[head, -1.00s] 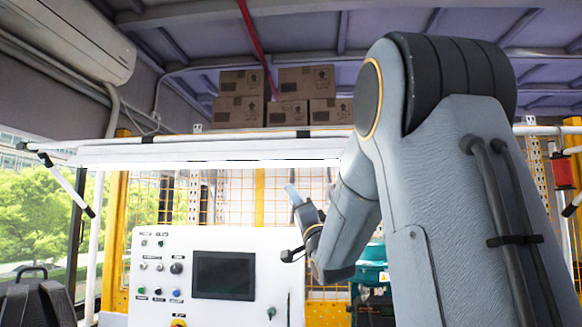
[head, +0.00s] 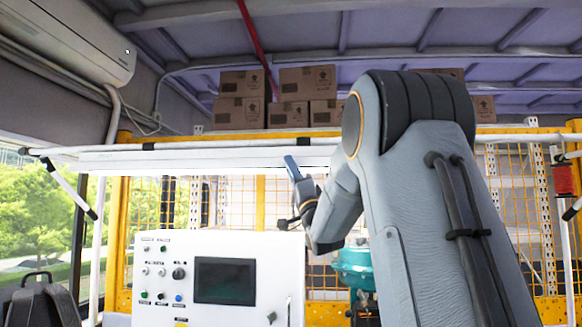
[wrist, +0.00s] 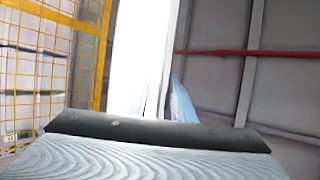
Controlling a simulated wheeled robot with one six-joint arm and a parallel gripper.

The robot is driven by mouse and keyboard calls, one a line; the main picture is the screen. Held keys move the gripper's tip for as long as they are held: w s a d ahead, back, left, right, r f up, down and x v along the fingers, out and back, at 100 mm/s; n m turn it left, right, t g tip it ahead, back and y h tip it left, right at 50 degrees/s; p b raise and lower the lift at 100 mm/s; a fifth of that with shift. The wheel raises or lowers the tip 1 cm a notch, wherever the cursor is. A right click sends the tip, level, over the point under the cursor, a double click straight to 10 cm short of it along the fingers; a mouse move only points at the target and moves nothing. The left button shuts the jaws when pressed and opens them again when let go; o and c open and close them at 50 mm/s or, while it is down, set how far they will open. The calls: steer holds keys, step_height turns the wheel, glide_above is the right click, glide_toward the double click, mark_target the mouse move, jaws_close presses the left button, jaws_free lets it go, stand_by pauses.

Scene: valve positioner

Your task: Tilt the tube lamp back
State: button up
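The tube lamp (head: 190,160) is a long white fixture running across the head view above the control panel, hung from a white rail. In the wrist view it is a bright white strip (wrist: 142,50) running up the picture. My gripper (head: 291,167) points up at the lamp's right part, and its blue tip overlaps the lamp in the head view. Whether it touches is not clear. In the wrist view a blue finger (wrist: 182,102) shows beside the lamp's right edge. The finger gap is not visible.
A white control panel (head: 175,262) with a dark screen stands below the lamp. A yellow mesh fence (head: 245,203) is behind. Cardboard boxes (head: 288,115) sit high at the back. A teal machine (head: 355,266) is under my arm.

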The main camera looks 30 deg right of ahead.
jaws_close()
stand_by(1.4)
